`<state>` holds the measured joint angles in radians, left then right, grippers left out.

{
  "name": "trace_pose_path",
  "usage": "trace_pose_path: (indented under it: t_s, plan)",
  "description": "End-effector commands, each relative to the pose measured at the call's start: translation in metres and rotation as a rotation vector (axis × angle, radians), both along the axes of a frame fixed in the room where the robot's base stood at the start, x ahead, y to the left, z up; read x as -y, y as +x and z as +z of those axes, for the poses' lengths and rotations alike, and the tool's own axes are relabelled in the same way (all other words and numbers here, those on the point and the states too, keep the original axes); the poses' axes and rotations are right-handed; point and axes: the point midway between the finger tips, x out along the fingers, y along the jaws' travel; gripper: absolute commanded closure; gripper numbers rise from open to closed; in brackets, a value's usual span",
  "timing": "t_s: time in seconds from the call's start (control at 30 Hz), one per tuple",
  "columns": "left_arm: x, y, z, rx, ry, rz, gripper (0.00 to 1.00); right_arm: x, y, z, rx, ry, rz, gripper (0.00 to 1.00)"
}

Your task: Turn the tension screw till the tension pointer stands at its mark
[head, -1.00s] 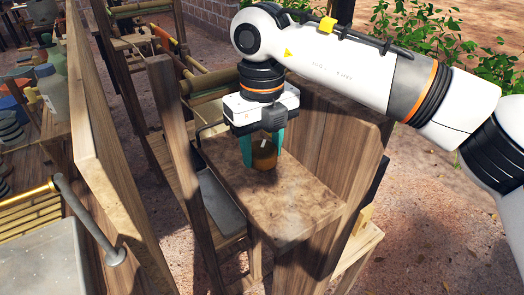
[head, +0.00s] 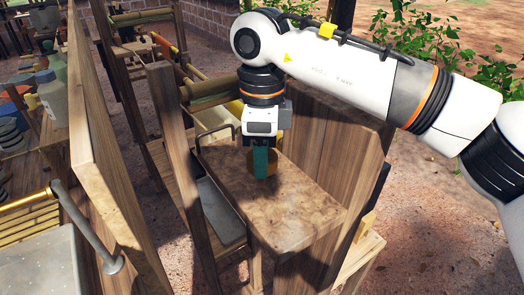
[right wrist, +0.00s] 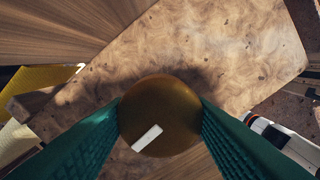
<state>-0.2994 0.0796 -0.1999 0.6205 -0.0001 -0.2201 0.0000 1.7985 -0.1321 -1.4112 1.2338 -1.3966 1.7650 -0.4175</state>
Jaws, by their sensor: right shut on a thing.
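The tension screw shows as a round brown knob (head: 279,163) on the flat top of a wooden block (head: 295,215). In the right wrist view the knob (right wrist: 160,95) sits between the two teal fingers, with a short slanted white mark on its top. My right gripper (head: 262,163) points down and is shut on the knob, one finger on each side. In the head view the near finger hides much of the knob. I cannot make out the tension pointer or its mark. My left gripper is not in view.
A tall wooden board (head: 335,150) rises behind the block. Wooden posts (head: 172,150) and a bent metal handle (head: 217,130) stand to its left. A grey crank rod (head: 85,225) is at far left. Bottles (head: 54,97) stand on a shelf at upper left.

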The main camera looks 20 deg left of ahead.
Motion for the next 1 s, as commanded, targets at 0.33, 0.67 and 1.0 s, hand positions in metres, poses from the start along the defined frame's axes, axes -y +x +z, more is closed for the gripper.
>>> trace_pose_path:
  t_s: [0.33, 0.67, 1.0]
  plan:
    - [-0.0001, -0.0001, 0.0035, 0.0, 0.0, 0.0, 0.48, 0.0002, 0.0006, 0.0017, 0.001, 0.002, 0.325, 0.76]
    - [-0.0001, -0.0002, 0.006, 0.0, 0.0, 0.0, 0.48, 0.0001, 0.0008, 0.0016, 0.002, 0.002, 0.57, 0.76]
    - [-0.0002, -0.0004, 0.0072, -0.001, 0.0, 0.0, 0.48, 0.0001, 0.0008, 0.0015, 0.003, 0.002, 0.694, 0.76]
